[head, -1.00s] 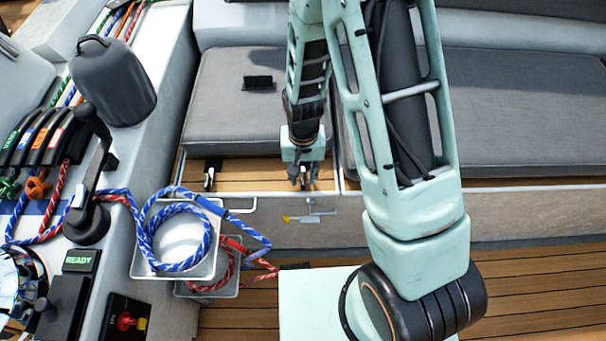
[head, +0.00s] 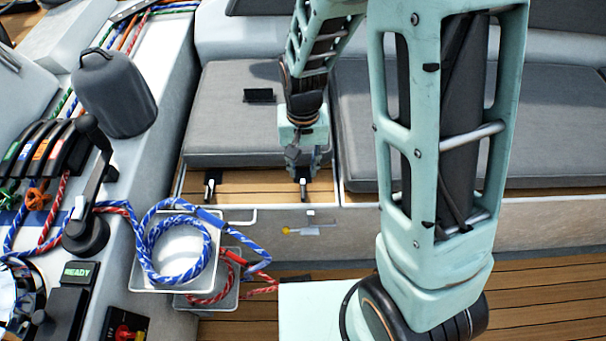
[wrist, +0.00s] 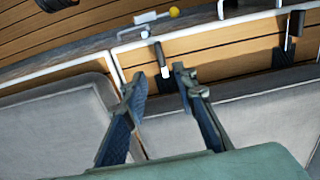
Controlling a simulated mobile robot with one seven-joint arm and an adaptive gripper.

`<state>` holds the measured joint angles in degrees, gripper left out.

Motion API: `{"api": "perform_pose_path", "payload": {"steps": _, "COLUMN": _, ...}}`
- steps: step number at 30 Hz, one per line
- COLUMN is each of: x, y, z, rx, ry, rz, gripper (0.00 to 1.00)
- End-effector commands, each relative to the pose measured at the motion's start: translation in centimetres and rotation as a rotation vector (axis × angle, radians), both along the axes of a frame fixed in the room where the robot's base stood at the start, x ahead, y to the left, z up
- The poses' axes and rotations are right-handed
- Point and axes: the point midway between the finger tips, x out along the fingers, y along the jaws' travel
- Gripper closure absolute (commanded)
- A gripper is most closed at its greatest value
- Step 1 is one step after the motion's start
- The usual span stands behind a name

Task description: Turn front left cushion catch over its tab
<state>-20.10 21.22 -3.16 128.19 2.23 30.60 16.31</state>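Two small black-and-white catches sit on the wooden strip before the left grey seat cushion (head: 225,115). The left catch (head: 209,187) stands clear of my gripper. The right catch (head: 303,188) is just below my gripper (head: 303,170) in the head view. In the wrist view, my gripper (wrist: 156,84) is open, its two fingers apart. The right catch (wrist: 162,60) shows just beyond and between the fingertips, with no clear contact. The left catch (wrist: 296,25) shows at the upper right there. I cannot make out the tabs clearly.
A slide bolt with a yellow knob (head: 287,231) and a handle (head: 240,217) are on the bench front. Trays with blue (head: 180,279) and red rope stand at left, near a winch handle (head: 88,185). The second cushion (head: 555,130) lies right of a narrow gap.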

Motion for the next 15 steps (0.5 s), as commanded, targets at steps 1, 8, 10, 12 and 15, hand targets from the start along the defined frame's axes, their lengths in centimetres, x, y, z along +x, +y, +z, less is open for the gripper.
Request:
{"api": "perform_pose_path", "payload": {"steps": 1, "x": 0.1, "y": 0.0, "z": 0.6, "rx": 0.001, "ry": -0.003, "rz": 0.0, "gripper": 0.74}}
{"api": "perform_pose_path", "payload": {"steps": 8, "x": 0.0, "y": 0.0, "z": 1.8, "rx": 0.0, "ry": -0.001, "rz": 0.001, "gripper": 0.74}}
{"api": "perform_pose_path", "payload": {"steps": 10, "x": 0.0, "y": 0.0, "z": 1.8, "rx": 0.0, "ry": 0.0, "rz": 0.001, "gripper": 0.74}}
{"api": "perform_pose_path", "payload": {"steps": 12, "x": 0.0, "y": 0.0, "z": 1.8, "rx": 0.0, "ry": 0.0, "rz": 0.001, "gripper": 0.74}}
{"api": "perform_pose_path", "payload": {"steps": 15, "x": 0.0, "y": 0.0, "z": 1.8, "rx": 0.0, "ry": 0.0, "rz": 0.001, "gripper": 0.74}}
